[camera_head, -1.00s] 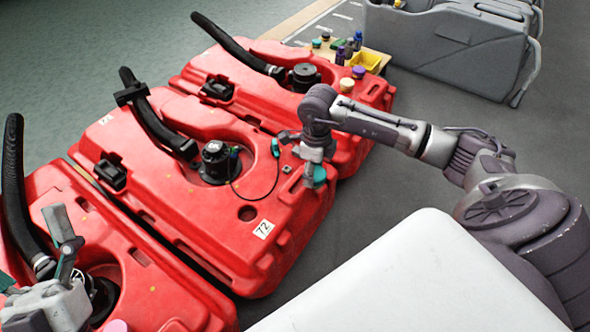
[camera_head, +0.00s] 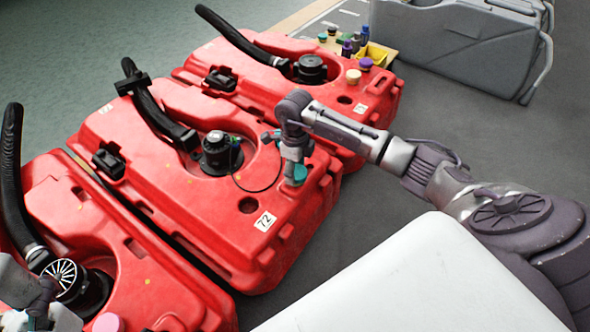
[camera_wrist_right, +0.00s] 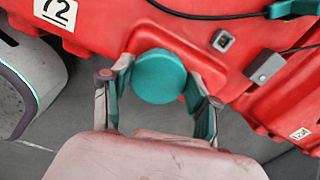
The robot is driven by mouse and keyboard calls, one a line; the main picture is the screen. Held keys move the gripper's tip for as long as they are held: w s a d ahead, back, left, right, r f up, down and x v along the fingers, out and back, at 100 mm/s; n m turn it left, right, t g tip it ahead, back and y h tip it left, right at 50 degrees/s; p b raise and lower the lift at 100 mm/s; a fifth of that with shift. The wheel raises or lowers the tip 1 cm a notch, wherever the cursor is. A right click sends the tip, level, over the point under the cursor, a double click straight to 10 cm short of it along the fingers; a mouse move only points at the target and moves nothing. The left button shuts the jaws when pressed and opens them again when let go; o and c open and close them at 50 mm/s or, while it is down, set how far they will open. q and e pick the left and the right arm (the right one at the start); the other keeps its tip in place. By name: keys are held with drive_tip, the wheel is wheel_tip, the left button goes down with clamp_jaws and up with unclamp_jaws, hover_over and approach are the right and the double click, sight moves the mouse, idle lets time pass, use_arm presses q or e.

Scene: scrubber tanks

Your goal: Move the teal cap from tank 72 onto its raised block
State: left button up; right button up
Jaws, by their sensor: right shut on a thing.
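Tank 72 (camera_head: 215,240) is the red tank in the middle of the head view, with its number label (camera_head: 265,221). My right gripper (camera_head: 296,170) is at its right-hand end, shut on the round teal cap (camera_head: 297,176). In the right wrist view the teal cap (camera_wrist_right: 160,76) sits between the two fingers of the gripper (camera_wrist_right: 160,92), with red tank surface behind it. Whether the cap touches the tank is unclear. I cannot make out which part is the raised block. My left gripper (camera_head: 38,295) is cut off at the lower left; its fingers are unclear.
Red tanks stand on both sides of tank 72. A black hose (camera_head: 155,115) and a thin cable (camera_head: 262,186) lie on it. Grey floor is free at right.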

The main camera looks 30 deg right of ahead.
drive_tip(key=o, duration=0.9)
